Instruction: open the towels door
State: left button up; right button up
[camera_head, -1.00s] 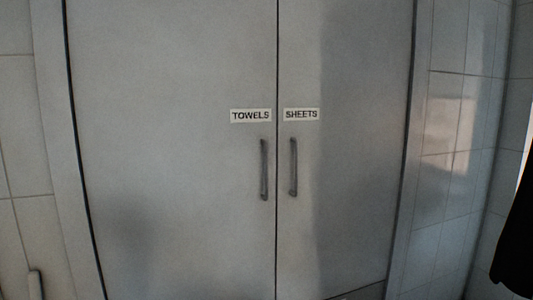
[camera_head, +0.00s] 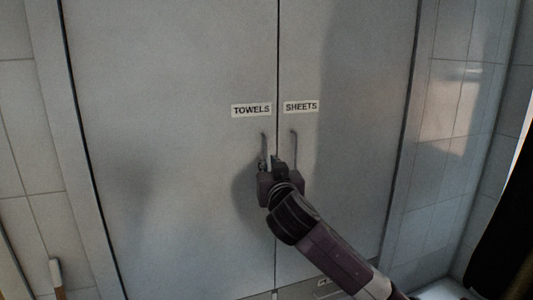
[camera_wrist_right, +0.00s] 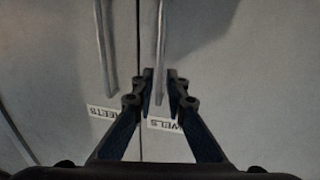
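The towels door (camera_head: 165,130) is a grey panel on the left, shut, with a TOWELS label (camera_head: 251,110). Its vertical bar handle (camera_head: 264,143) is near the centre seam; the lower part is hidden behind my right gripper (camera_head: 270,163). In the right wrist view, upside down, the towels handle (camera_wrist_right: 161,40) runs between the two fingertips of the right gripper (camera_wrist_right: 161,73). The fingers are apart, one on each side of the bar; I cannot tell whether they touch it. My left gripper is not in view.
The sheets door (camera_head: 345,110) is shut on the right, with its own handle (camera_head: 294,143) close beside my right gripper. Tiled walls (camera_head: 455,130) flank the cabinet. A dark hanging shape (camera_head: 500,240) is at the lower right.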

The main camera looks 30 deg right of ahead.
aim_at(267, 158)
jog(key=p+x, duration=0.1)
jog(key=x, duration=0.3)
jog(key=shift+w+d, duration=0.1)
jog(key=shift+w, duration=0.1)
jog(key=shift+c, duration=0.7)
grip_shut()
jog(key=shift+w+f, duration=0.1)
